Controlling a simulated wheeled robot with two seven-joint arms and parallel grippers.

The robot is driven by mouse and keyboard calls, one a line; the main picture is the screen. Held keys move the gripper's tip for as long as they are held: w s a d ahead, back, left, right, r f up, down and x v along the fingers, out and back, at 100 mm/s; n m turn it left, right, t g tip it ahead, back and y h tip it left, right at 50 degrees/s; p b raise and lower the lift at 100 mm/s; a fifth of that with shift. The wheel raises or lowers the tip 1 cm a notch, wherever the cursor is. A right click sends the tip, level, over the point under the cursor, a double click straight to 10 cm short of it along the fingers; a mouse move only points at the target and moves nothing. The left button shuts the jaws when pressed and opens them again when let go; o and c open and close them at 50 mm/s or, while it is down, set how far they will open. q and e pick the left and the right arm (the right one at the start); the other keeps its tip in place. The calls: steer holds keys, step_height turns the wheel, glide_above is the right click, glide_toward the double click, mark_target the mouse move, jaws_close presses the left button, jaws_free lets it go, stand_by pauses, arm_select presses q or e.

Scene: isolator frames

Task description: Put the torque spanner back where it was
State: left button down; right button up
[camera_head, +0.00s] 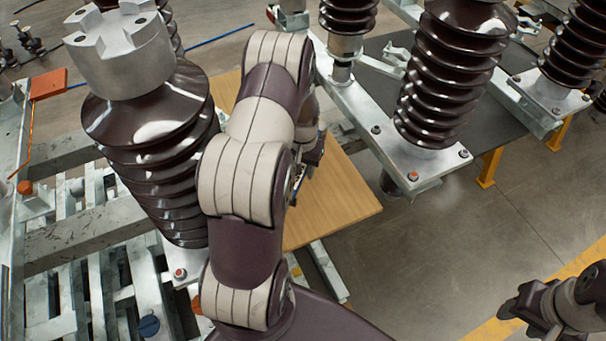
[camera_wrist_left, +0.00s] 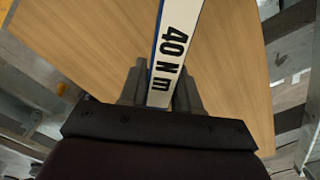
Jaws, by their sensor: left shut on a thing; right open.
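The torque spanner (camera_wrist_left: 174,40) shows in the left wrist view as a white bar with a blue edge and the print "40 N m". My left gripper (camera_wrist_left: 161,85) is shut on it, with one finger on each side. Its far end runs out of the top of that view. In the head view my left arm hides most of this gripper and the spanner; only a small blue and white strip (camera_head: 299,180) shows beside the arm. My right gripper (camera_head: 524,306) is open and empty at the lower right, over the floor.
A wooden board (camera_head: 340,205) lies below my left gripper; it also shows in the left wrist view (camera_wrist_left: 225,85). Large brown ribbed insulators (camera_head: 165,140) (camera_head: 440,85) stand close on both sides of my left arm. Metal slats (camera_head: 75,280) lie at lower left.

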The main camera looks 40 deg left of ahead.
arm_select(q)
steer(key=f, duration=0.3)
steer(key=shift+s+f, duration=0.2)
steer(key=shift+f, duration=0.15)
steer(key=shift+w+a+f, duration=0.1)
steer(key=shift+f, duration=0.1)
steer(key=c, duration=0.8)
jaws_free()
steer(key=shift+f, duration=0.1)
